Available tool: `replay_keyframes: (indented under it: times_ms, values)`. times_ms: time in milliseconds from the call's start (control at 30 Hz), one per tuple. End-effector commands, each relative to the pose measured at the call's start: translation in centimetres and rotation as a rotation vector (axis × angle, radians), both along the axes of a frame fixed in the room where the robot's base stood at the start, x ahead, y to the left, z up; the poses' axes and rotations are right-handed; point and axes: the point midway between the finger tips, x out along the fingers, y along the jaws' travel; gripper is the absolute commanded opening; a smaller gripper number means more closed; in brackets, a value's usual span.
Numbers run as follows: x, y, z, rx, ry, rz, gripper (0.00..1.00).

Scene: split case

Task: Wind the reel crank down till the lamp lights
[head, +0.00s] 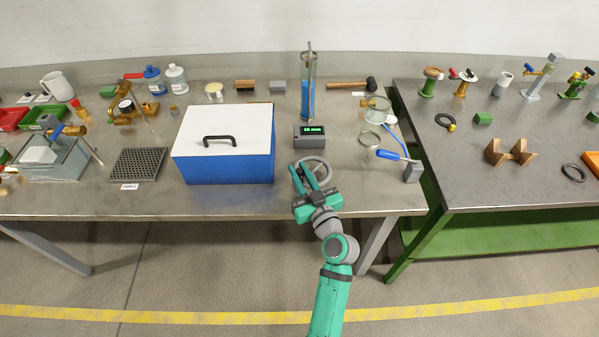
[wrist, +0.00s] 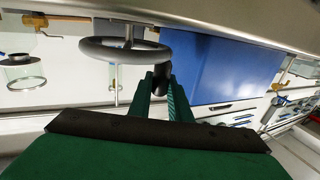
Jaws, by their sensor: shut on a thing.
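The reel crank is a grey wheel (head: 318,163) at the front of the table, just right of the blue box. In the wrist view the wheel (wrist: 112,51) has a dark handle (wrist: 161,77) at its right edge. My gripper (head: 303,171) reaches the wheel from the front. In the wrist view its green fingers (wrist: 160,92) are shut on the dark handle. The fingers hide part of the handle. I cannot make out which thing is the lamp. A small dark box with a lit green display (head: 310,136) stands behind the wheel.
The blue box with a white lid (head: 224,131) stands close on the left. A tall cylinder of blue liquid (head: 307,90) rises behind the display box. A ring stand with a blue-handled tool (head: 389,155) is at the right. The table's front edge is close below the wheel.

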Motion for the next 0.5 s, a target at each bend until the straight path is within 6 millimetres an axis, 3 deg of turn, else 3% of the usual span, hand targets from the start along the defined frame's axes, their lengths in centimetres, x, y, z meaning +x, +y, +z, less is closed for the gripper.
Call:
replay_keyframes:
  times_ms: [33,100,500]
  values:
    - [-0.02,-0.05,-0.22,-0.001,0.004,-0.001,0.22]
    - [-0.02,-0.05,-0.20,-0.001,0.004,-0.001,0.36]
    - [-0.64,-0.32,-0.18,0.000,0.003,-0.002,0.36]
